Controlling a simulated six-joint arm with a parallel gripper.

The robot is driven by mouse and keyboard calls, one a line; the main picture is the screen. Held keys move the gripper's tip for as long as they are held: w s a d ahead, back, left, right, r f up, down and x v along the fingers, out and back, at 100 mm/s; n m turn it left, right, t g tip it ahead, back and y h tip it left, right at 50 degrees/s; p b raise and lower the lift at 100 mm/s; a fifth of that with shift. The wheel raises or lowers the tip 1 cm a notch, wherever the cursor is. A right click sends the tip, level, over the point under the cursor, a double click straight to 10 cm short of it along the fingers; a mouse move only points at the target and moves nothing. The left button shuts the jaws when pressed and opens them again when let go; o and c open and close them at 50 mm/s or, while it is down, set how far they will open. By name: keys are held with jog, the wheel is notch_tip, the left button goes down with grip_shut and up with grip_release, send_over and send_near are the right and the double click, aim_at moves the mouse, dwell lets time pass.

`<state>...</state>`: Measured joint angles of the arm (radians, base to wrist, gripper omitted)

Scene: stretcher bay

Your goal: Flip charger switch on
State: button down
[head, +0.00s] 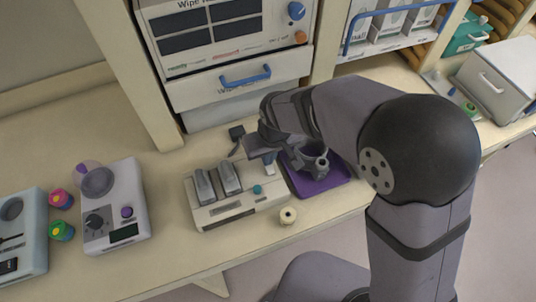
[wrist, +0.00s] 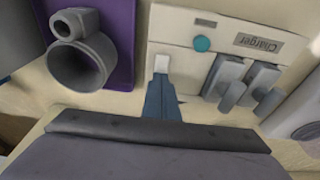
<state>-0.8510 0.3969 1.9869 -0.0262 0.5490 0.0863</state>
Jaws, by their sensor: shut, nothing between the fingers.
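The charger (head: 236,207) is a cream box on the bench with two upright grey units in it and a teal round button (head: 257,189). In the wrist view the charger (wrist: 180,25) shows its "Charger" label, the teal button (wrist: 202,44) and a small dark slot. My gripper (head: 268,165) is shut and empty, over the charger's right end. In the wrist view its blue-grey fingers (wrist: 161,85) reach the charger's edge, beside the button. A small pale block (wrist: 161,63) shows at the fingertips; I cannot tell whether it is the switch or part of the fingers. Contact is unclear.
A purple mat (head: 325,184) with a grey ring-shaped thing (wrist: 80,60) lies right of the charger. A cream spool (head: 288,215) stands in front. A scale-like device (head: 112,215) is at left, with a cabinet drawer (head: 235,83) behind.

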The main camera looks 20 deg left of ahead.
jog(key=shift+f, duration=0.15)
jog(key=shift+w+a+f+b, duration=0.1)
jog(key=shift+a+f+b, duration=0.05)
jog(key=shift+f+b, duration=0.25)
jog(key=shift+r, duration=0.15)
jog(key=shift+d, duration=0.2)
jog(key=shift+s+d, duration=0.1)
jog(key=shift+s, duration=0.15)
jog(key=shift+s+d, duration=0.4)
jog(key=shift+s, duration=0.05)
